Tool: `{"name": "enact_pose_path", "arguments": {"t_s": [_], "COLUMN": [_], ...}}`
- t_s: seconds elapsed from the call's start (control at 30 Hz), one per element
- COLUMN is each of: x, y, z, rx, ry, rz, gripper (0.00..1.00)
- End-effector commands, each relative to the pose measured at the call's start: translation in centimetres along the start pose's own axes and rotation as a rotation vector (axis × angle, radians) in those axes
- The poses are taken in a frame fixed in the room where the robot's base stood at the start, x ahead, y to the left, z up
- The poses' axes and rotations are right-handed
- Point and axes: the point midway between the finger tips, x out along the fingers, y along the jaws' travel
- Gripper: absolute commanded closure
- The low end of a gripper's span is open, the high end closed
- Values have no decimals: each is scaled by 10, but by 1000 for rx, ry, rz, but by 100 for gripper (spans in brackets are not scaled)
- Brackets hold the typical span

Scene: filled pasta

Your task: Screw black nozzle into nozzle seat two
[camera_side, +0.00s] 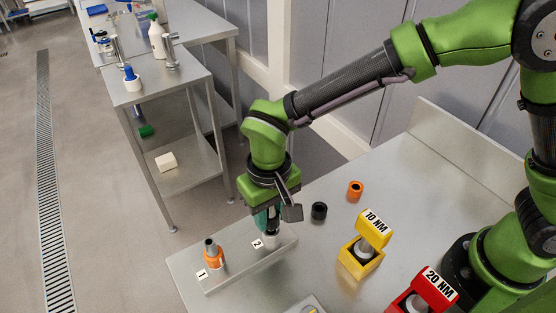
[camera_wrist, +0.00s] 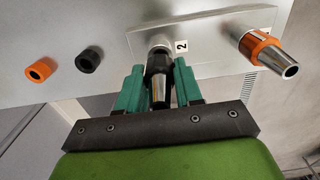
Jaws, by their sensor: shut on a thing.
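My gripper (camera_wrist: 158,78) points down with its teal fingers closed around the black nozzle (camera_wrist: 157,62), which has a black collar and a metallic tapered tip. In the side view my gripper (camera_side: 267,220) is above seat two, by the label 2. In the wrist view, nozzle seat two (camera_wrist: 160,41) is a grey metal fitting directly behind the collar, in line with it. The fingers hide part of the nozzle, and I cannot tell whether its threads are engaged. In the side view the nozzle is mostly hidden by the fingers.
An orange-collared nozzle (camera_side: 213,255) stands on seat one, at the left of the metal plate (camera_side: 232,272). A loose black ring (camera_side: 319,211) and orange ring (camera_side: 355,190) lie on the table. Yellow 10 NM (camera_side: 362,258) and red 20 NM (camera_side: 421,299) holders stand to the right.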

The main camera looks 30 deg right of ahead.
Motion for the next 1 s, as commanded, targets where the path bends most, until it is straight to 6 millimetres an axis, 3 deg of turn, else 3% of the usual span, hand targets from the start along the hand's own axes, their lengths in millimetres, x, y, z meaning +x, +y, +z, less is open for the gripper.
{"name": "enact_pose_path", "arguments": {"t_s": [1.0], "x": [16], "y": [0], "z": [0], "rx": [-1], "ry": [1], "rz": [-1], "gripper": [97]}}
